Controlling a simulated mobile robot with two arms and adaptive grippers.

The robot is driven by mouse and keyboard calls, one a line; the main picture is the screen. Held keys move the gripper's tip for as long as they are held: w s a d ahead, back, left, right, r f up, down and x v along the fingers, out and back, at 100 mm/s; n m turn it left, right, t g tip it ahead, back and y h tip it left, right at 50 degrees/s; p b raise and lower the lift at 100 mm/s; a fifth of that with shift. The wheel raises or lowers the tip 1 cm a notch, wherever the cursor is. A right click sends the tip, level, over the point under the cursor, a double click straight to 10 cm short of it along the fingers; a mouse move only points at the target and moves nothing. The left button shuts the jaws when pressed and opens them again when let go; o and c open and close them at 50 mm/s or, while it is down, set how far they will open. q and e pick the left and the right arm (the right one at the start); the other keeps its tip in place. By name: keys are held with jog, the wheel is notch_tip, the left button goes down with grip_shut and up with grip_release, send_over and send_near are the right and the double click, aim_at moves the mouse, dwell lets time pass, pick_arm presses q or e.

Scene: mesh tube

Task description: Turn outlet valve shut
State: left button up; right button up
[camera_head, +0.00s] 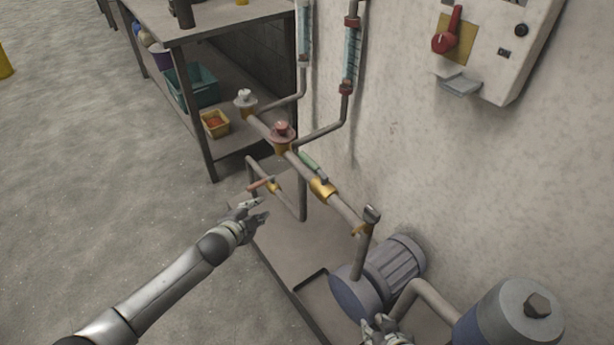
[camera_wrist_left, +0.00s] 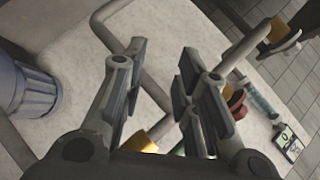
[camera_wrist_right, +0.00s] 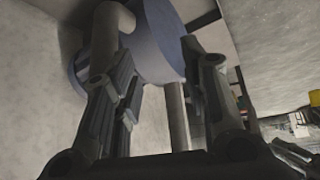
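Several valves sit on the piping, and I cannot tell by label which is the outlet valve. A brass valve (camera_head: 322,187) with a green lever (camera_head: 312,164) lies on the main pipe. A smaller valve with a reddish lever (camera_head: 262,183) is on the lower side pipe. A red handwheel (camera_head: 282,130) and a white handwheel (camera_head: 245,97) are further up the main pipe. My left gripper (camera_head: 260,212) is open and empty, in front of the reddish lever and apart from it. My right gripper (camera_head: 378,328) is open and empty beside the blue pump, partly cut off below.
A blue-grey pump (camera_head: 358,298) and a blue tank (camera_head: 515,318) stand at the lower right. A control panel with a red switch (camera_head: 446,40) hangs on the wall. A shelf with a teal crate (camera_head: 198,88) and yellow bin (camera_head: 215,123) is behind.

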pick_arm(q)
jog(key=w+d+r+m+t+h+b, duration=0.2)
jog(key=d+r+m+b, duration=0.35)
jog(key=r, duration=0.25)
jog(key=m+h+b, duration=0.2)
jog(key=m+b, duration=0.2)
send_near(306, 163)
jog(key=b+x, duration=0.2)
jog(key=x, duration=0.8)
jog(key=shift+w+f+b, duration=0.1)
jog(key=shift+b, duration=0.25)
jog(key=shift+w+d, duration=0.25)
jog(key=shift+w, duration=0.2)
pick_arm(e)
jog(key=w+a+r+t+y, duration=0.1)
jog(key=r+t, duration=0.3)
jog(key=r, duration=0.4)
jog(key=w+a+r+t+y, duration=0.1)
jog(key=w+r+t, duration=0.2)
jog(key=r, duration=0.6)
jog(key=w+a+r+t+y, duration=0.1)
jog(key=w+r+t, duration=0.3)
jog(key=r, duration=0.5)
jog(key=shift+w+a+r+t, duration=0.25)
jog(key=shift+a+t, duration=0.05)
jog(key=shift+a, duration=0.2)
pick_arm(q)
jog(key=shift+c, duration=0.4)
grip_shut()
